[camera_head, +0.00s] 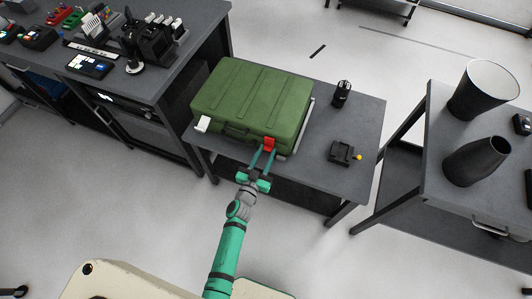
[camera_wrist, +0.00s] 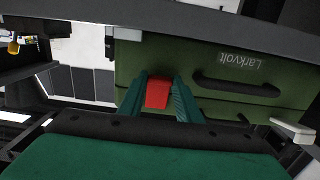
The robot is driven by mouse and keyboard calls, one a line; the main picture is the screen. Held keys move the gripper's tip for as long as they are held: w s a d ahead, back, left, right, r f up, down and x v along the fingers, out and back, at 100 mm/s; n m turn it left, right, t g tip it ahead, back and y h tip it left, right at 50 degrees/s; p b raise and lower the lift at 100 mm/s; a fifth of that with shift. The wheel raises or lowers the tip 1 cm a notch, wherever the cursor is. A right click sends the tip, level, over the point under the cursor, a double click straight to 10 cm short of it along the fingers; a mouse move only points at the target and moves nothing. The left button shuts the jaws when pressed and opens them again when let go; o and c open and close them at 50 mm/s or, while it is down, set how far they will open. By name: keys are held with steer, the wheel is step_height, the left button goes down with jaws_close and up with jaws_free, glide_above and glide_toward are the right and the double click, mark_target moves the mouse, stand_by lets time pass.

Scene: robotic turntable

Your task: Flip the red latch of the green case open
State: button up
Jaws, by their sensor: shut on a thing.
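The green case (camera_head: 250,100) lies closed on a grey table, with its handle side facing me. Its red latch (camera_head: 269,144) is on the front face near the right end. My gripper (camera_head: 262,158) reaches the latch from the front, and its two teal fingers are shut on it. In the wrist view the red latch (camera_wrist: 157,94) sits between the fingers, with the case's front face (camera_wrist: 240,62) behind it. A white latch (camera_head: 202,124) is at the left end of the case front. The finger contact on the latch's sides is partly hidden.
The grey table (camera_head: 365,124) has free room to the right of the case. A black object (camera_head: 342,93) and a small black device with a yellow knob (camera_head: 342,152) stand there. A desk with equipment is at left, and a table with dark vessels (camera_head: 478,160) is at right.

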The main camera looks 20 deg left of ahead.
steer(key=shift+s+d+r+g, duration=0.1)
steer(key=shift+s+r+g, duration=0.3)
steer(key=shift+g, duration=0.4)
steer(key=shift+s+r+g, duration=0.35)
steer(key=shift+g, duration=0.45)
steer(key=r+g, duration=0.1)
steer(key=s+r+g, duration=0.1)
steer(key=g, duration=0.9)
glide_toward(268, 150)
steer(key=shift+s+f, duration=0.4)
steer(key=shift+f, duration=0.15)
steer(key=shift+s+f, duration=0.35)
steer(key=shift+f, duration=0.25)
steer(key=shift+y, duration=0.3)
steer(key=o, duration=1)
steer(key=shift+o, duration=0.2)
